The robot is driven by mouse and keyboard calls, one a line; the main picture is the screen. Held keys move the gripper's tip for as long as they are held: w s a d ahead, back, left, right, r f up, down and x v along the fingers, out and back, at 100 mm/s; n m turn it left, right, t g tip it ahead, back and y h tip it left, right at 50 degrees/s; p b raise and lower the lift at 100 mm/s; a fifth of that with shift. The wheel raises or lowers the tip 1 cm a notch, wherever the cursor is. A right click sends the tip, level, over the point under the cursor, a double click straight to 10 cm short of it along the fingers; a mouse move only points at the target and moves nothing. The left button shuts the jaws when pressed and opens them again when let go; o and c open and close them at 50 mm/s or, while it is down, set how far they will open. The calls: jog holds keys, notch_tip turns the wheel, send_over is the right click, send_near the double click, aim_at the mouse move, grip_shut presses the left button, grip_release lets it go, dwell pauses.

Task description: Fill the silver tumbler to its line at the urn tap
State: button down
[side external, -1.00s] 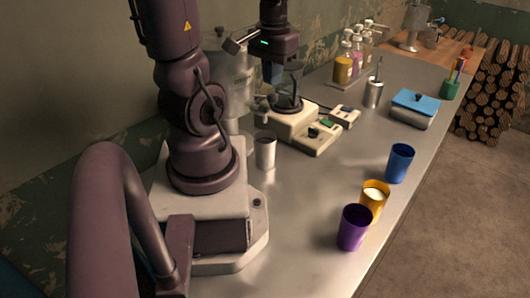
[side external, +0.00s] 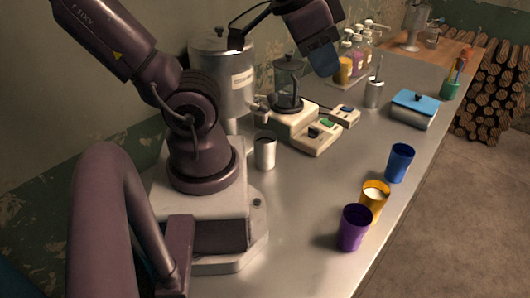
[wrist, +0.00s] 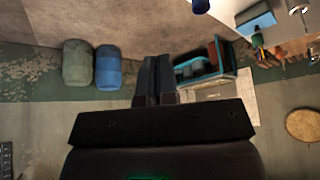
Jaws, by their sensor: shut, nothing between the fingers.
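The silver tumbler (side external: 265,151) stands upright on the metal counter, just right of my base and in front of the urn. Its inside is too dark to show a level or a line. The steel urn (side external: 225,80) stands against the back wall, partly behind my arm. Its tap (side external: 260,107) sticks out low on its right side, above and behind the tumbler; I cannot tell whether they line up. My gripper (side external: 326,70) is raised above the counter, right of the urn, clear of the tumbler. In the wrist view its fingers (wrist: 155,75) are together and empty.
A glass beaker (side external: 288,82) sits on a white hotplate device (side external: 305,125) right of the urn. Purple (side external: 353,228), yellow (side external: 373,200) and blue (side external: 399,163) cups stand along the front edge, the yellow one holding white liquid. Counter between tumbler and cups is clear.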

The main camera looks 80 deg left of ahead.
notch_tip(320, 180, up, 7)
dwell(0.7)
notch_tip(320, 180, down, 7)
dwell(0.3)
jog(key=shift+a, duration=0.1)
